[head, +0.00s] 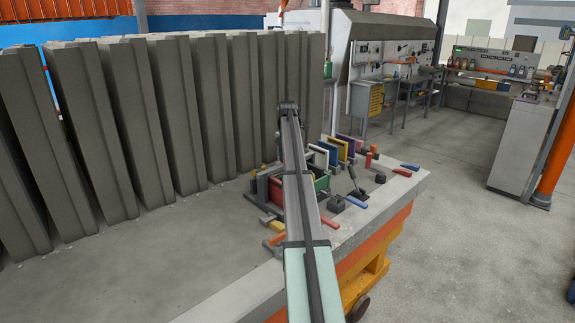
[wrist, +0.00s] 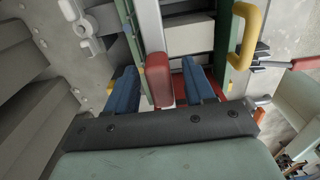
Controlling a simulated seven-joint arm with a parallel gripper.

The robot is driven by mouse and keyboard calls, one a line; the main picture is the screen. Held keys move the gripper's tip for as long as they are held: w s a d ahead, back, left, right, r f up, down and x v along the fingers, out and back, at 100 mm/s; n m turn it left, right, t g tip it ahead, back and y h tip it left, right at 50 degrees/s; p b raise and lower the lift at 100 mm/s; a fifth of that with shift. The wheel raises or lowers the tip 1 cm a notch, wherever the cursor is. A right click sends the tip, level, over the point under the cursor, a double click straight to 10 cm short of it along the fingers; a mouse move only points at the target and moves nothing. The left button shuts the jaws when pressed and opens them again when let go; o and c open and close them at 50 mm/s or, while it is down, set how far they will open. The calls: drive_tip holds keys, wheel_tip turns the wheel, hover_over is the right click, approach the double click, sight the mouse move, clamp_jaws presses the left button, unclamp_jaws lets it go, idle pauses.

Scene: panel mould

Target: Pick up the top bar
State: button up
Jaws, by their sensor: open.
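In the wrist view my gripper (wrist: 158,72) is open, with one blue finger on each side of a red block (wrist: 158,85). The block shows between the fingers with gaps on both sides; I cannot tell how deep it lies. A pale upright strip (wrist: 149,28) runs away behind it. I cannot tell for certain which piece is the top bar. A green side bar (wrist: 240,45) of the mould stands right of the fingers. In the head view the mould (head: 321,184) is partly hidden by my arm, and my gripper is not visible there.
A yellow handle (wrist: 252,35) sticks out near the right finger, and a grey clamp (wrist: 88,25) is at upper left. In the head view, coloured plates (head: 338,147) and a black lever (head: 356,185) crowd the table. Tall concrete panels (head: 150,110) stand at left.

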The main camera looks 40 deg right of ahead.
drive_tip(key=shift+f, duration=0.65)
clamp_jaws()
